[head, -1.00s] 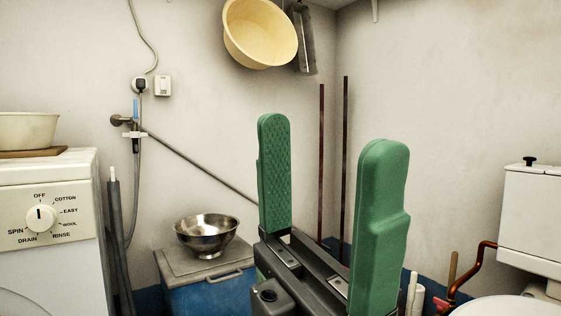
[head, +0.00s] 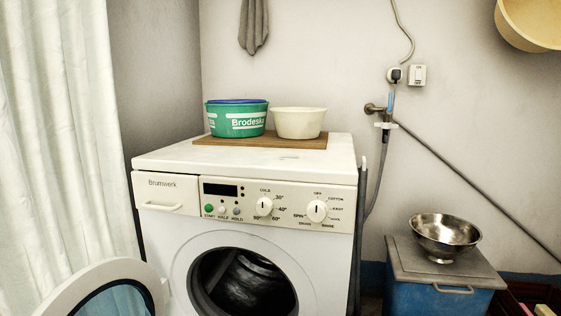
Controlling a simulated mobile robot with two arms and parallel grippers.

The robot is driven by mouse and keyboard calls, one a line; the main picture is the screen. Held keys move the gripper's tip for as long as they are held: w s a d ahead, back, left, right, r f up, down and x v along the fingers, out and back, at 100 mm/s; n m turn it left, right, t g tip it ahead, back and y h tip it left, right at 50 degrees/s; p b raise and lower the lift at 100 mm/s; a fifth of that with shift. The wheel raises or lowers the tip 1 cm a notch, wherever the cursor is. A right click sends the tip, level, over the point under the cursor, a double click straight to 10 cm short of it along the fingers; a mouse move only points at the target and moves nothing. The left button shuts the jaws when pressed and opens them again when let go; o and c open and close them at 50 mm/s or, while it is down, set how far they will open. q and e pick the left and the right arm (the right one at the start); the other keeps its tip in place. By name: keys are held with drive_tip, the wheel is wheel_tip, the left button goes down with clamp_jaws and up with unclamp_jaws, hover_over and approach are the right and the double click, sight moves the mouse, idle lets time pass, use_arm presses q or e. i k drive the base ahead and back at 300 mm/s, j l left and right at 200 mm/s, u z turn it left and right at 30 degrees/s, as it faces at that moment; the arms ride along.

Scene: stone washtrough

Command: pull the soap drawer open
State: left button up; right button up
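The white washing machine (head: 320,258) stands in the middle of the head view. Neither of my grippers is in view, and nothing touches the drawer.
The machine's round door (head: 103,276) stands open at lower left, below the drawer, with the drum exposed. A pale curtain (head: 55,150) hangs at left. A green tub (head: 237,119) and cream bowl (head: 299,123) stand on top. A steel bowl (head: 444,236) rests on a blue box at right.

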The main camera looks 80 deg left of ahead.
sight(174, 194)
drive_tip(key=u, duration=0.4)
drive_tip(key=l+u, duration=0.1)
drive_tip(key=u, duration=0.35)
drive_tip(key=k+u, duration=0.1)
drive_tip(key=u, duration=0.3)
drive_tip(key=l+u, duration=0.1)
drive_tip(key=u, duration=0.35)
drive_tip(key=j+u, duration=0.1)
drive_tip(key=u, duration=0.75)
drive_tip(key=i+u, duration=0.15)
drive_tip(key=u, duration=0.25)
drive_tip(key=j+u, duration=0.1)
drive_tip(key=u, duration=0.3)
